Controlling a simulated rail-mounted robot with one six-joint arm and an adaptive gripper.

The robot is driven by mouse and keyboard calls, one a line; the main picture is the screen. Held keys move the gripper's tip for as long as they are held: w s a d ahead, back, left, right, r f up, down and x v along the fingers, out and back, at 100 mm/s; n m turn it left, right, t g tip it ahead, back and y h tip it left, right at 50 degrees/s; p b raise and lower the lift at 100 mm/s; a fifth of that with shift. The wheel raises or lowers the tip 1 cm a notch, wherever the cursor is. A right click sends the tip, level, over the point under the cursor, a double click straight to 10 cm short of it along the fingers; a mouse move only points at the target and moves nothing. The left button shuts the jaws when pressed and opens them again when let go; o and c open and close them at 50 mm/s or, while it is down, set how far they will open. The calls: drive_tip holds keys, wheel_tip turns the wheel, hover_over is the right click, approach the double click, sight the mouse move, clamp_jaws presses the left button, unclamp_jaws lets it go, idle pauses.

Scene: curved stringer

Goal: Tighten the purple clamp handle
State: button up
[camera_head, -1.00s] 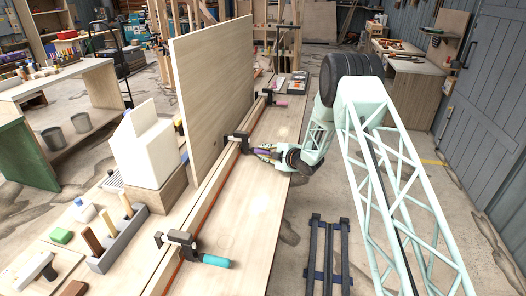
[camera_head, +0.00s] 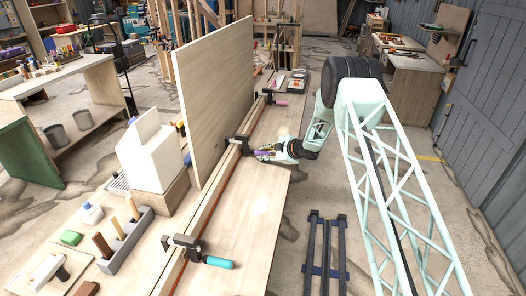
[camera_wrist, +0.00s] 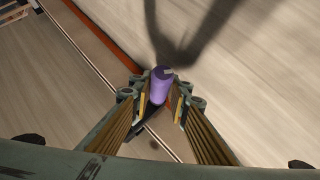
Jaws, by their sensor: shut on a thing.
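The purple clamp handle (camera_wrist: 161,84) stands between the two fingers of my gripper (camera_wrist: 160,105) in the wrist view. In the head view the purple handle (camera_head: 263,153) shows as a small patch between the fingers of my gripper (camera_head: 270,154). My gripper is shut on it. The handle's black clamp (camera_head: 240,140) sits on the long curved strip in front of the upright wooden panel. Part of the clamp is hidden behind the handle and fingers in the wrist view.
A clamp with a teal handle (camera_head: 219,262) is nearer, and one with a pink handle (camera_head: 281,102) is farther along the strip. The upright panel (camera_head: 215,95) stands left of my gripper.

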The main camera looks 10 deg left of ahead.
drive_tip(key=shift+r+m+g+p, duration=0.15)
drive_tip(key=shift+m+g+p, duration=0.85)
drive_tip(key=shift+p, duration=2.3)
drive_tip(key=shift+w+g+p, duration=0.1)
drive_tip(key=shift+g+p, duration=0.75)
drive_tip(key=shift+g, duration=0.45)
drive_tip(key=shift+f+m+g+b, duration=0.25)
drive_tip(key=shift+m+g+b, duration=0.55)
drive_tip(key=shift+b, duration=0.7)
drive_tip(key=g+b, duration=0.1)
drive_tip(key=b, duration=0.3)
drive_tip(key=shift+m+g+b, duration=0.3)
drive_tip(key=shift+b, duration=0.1)
drive_tip(key=b, duration=0.2)
drive_tip(key=shift+g+y+b, duration=0.3)
drive_tip(key=shift+b, duration=0.05)
drive_tip(key=shift+r+b, duration=0.2)
drive_tip(key=shift+b, duration=0.1)
drive_tip(key=o, duration=0.8)
drive_tip(key=shift+a, duration=0.1)
drive_tip(key=shift+o, duration=0.2)
